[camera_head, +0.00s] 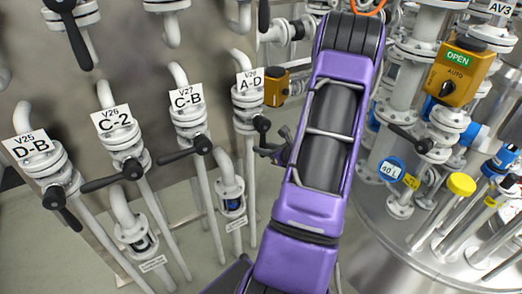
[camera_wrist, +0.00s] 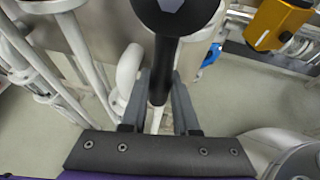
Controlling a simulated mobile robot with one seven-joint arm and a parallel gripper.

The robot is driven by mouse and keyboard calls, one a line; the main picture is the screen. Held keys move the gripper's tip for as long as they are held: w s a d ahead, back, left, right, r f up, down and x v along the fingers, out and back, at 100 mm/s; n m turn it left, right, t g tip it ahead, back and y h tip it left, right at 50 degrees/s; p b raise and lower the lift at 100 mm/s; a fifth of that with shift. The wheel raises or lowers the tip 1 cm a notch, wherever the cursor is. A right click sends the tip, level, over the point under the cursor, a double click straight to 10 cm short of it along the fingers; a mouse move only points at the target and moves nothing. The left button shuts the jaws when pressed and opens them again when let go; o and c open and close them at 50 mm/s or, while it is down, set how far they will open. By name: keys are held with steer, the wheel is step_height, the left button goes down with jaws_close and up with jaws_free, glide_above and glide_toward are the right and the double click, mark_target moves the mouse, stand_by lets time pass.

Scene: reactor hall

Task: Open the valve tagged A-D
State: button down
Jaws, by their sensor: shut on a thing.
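The valve tagged A-D (camera_head: 249,88), marked V28, is a white pipe valve in the upper middle of the head view, just left of my arm. Its black lever (camera_head: 262,124) hangs downward from the hub. In the wrist view the black lever (camera_wrist: 166,58) runs from its round hub at the top down between my fingers. My gripper (camera_wrist: 160,82) is shut on this lever, with one grey finger on each side. In the head view my gripper (camera_head: 277,151) is small and dark beside the lever's lower end, and the exact contact is unclear there.
Valves tagged C-B (camera_head: 187,98), C-2 (camera_head: 112,119) and D-B (camera_head: 32,145) stand to the left with black levers. An orange actuator box (camera_head: 275,87) sits just right of A-D. A steel tank top (camera_head: 385,235) with pipes fills the right side.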

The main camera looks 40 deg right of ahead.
steer(key=shift+s+d, duration=0.15)
steer(key=shift+d, duration=0.05)
steer(key=c, duration=0.7)
jaws_free()
steer(key=shift+c, duration=0.2)
steer(key=shift+o, duration=0.3)
steer(key=shift+a, duration=0.1)
steer(key=d+p+v, duration=0.1)
steer(key=v, duration=1.6)
steer(key=shift+a+p, duration=0.3)
steer(key=shift+a, duration=0.15)
steer(key=shift+s, duration=0.1)
